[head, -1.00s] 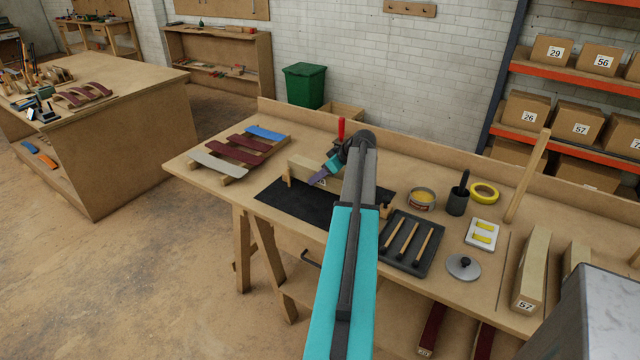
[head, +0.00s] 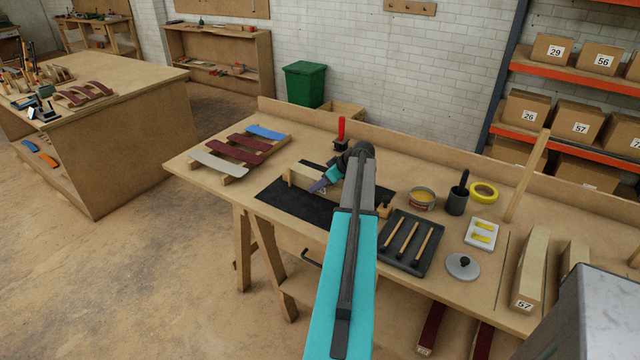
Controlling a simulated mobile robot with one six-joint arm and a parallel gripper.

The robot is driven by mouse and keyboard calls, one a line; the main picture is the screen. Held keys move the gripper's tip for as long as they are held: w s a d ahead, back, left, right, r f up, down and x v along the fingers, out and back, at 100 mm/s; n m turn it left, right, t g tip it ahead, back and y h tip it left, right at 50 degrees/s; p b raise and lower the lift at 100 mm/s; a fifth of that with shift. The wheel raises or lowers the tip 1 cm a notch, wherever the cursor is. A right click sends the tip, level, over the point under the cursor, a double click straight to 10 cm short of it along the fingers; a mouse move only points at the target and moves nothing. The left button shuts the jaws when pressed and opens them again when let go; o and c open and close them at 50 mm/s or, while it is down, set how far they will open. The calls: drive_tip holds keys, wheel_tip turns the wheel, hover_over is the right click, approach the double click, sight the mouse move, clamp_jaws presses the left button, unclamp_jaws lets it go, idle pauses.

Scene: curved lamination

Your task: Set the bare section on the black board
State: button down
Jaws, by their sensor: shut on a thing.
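The bare section (head: 306,182) is a pale wooden piece at the middle of the bench in the head view. My gripper (head: 318,185) is shut on it from the right. The black board (head: 290,204) lies flat on the bench below. The section is low over the board's back part; I cannot tell whether it touches. My arm hides the section's right part and the middle of the board.
Several curved maroon, blue and grey pieces (head: 239,149) lie on a rack at left. A red-handled tool (head: 341,130) stands behind. A dark tray with wooden-handled tools (head: 410,263), a yellow tin (head: 422,196) and a black cup (head: 457,200) are at right.

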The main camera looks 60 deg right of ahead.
sight(339, 183)
drive_tip(key=c, duration=1)
unclamp_jaws()
drive_tip(key=shift+r, duration=0.15)
drive_tip(key=shift+b+v, duration=1.3)
drive_tip(key=shift+v, duration=4.65)
